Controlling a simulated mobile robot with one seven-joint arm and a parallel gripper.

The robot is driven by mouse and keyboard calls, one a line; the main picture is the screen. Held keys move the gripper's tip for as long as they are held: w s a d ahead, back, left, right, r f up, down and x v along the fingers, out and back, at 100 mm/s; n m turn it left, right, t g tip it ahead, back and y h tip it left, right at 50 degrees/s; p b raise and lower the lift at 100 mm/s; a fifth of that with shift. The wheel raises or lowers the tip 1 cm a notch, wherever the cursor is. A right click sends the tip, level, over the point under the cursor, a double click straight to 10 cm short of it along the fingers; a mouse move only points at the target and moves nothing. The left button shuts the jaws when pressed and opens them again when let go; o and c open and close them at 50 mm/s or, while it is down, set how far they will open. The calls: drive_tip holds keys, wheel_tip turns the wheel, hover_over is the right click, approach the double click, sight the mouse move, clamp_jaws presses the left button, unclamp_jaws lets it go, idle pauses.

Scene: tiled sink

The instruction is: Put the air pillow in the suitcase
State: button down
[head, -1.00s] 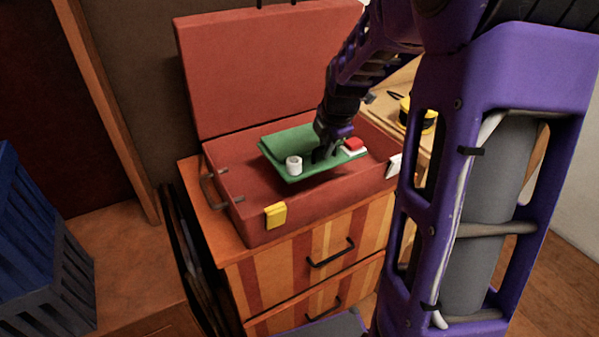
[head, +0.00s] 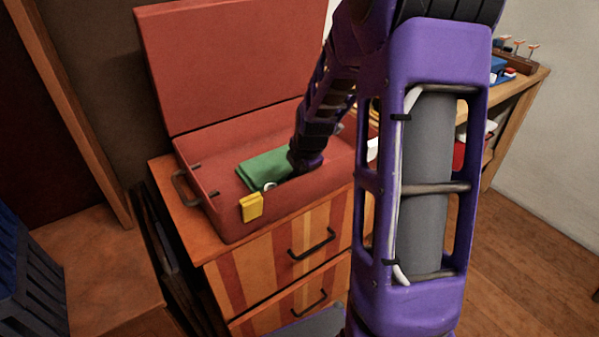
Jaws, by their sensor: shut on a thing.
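The red suitcase (head: 232,224) lies open on top of a striped drawer cabinet, its lid (head: 230,65) standing up at the back. The green air pillow (head: 262,169), with a white valve (head: 270,186) near its front edge, is down inside the suitcase. My gripper (head: 292,178) reaches into the suitcase from above and is shut on the pillow's right part. The fingertips and the pillow's right end are largely hidden by my wrist and arm. I cannot tell whether the pillow touches the suitcase floor.
The striped cabinet (head: 290,255) has black handles. A blue crate (head: 28,280) is at the lower left. A wooden workbench (head: 515,95) with tools stands at the right. My arm hides much of the right side.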

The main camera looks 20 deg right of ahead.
drive_tip(key=c, duration=1.2)
unclamp_jaws()
drive_tip(key=shift+s+r, duration=0.1)
drive_tip(key=shift+r, duration=0.4)
drive_tip(key=p+v, duration=0.2)
drive_tip(key=v, duration=0.9)
drive_tip(key=shift+s+p, duration=0.1)
drive_tip(key=shift+p, duration=0.25)
